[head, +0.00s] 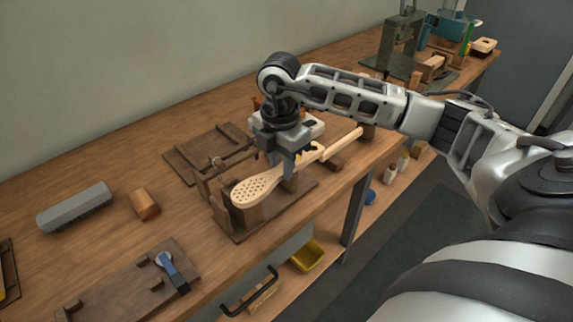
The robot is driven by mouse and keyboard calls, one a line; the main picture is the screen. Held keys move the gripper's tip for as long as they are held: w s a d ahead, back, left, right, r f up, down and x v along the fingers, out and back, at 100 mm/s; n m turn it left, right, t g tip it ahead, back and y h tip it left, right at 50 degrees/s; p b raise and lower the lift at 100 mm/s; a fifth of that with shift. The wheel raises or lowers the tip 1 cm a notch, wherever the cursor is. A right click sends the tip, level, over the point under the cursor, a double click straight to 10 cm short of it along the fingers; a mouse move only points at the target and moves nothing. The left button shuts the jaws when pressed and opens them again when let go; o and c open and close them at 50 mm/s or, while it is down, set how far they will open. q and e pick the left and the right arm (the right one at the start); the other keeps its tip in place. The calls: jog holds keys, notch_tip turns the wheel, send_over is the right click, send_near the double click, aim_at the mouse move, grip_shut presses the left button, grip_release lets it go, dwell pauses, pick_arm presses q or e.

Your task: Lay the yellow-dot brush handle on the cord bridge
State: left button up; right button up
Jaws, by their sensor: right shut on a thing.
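The brush handle (258,187) is pale wood, with a wide oval head full of small holes at its lower left and a long narrow grip running up to the right. A yellow dot cannot be made out clearly on it. My right gripper (288,168) comes down from above and is shut on the handle just behind the head. Below is a dark wooden stand with upright blocks (249,215), which looks like the cord bridge. The head is over its front block. I cannot tell whether handle and blocks touch. My left gripper is out of view.
A grey ribbed bar (74,207) and a small wooden block (145,205) lie to the left. A board with a blue-handled lever (172,268) is at the front left. A flat dark board (205,150) lies behind the stand. The bench's front edge runs close by the stand.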

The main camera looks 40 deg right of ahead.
pick_arm(q)
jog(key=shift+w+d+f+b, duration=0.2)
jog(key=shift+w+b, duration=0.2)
jog(key=shift+b, duration=0.55)
pick_arm(e)
jog(key=w, duration=0.2)
jog(key=w+f, duration=0.1)
jog(key=w, duration=0.2)
jog(key=shift+w+a+f, duration=0.1)
jog(key=shift+a+f, duration=0.1)
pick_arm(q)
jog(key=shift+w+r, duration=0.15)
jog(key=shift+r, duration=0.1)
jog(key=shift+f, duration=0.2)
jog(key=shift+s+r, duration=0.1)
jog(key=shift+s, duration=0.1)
pick_arm(e)
jog(key=shift+f, duration=0.15)
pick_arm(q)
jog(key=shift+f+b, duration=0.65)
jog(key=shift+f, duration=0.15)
pick_arm(e)
notch_tip(320, 180, down, 2)
jog(key=shift+f, duration=0.2)
jog(key=shift+f, duration=0.35)
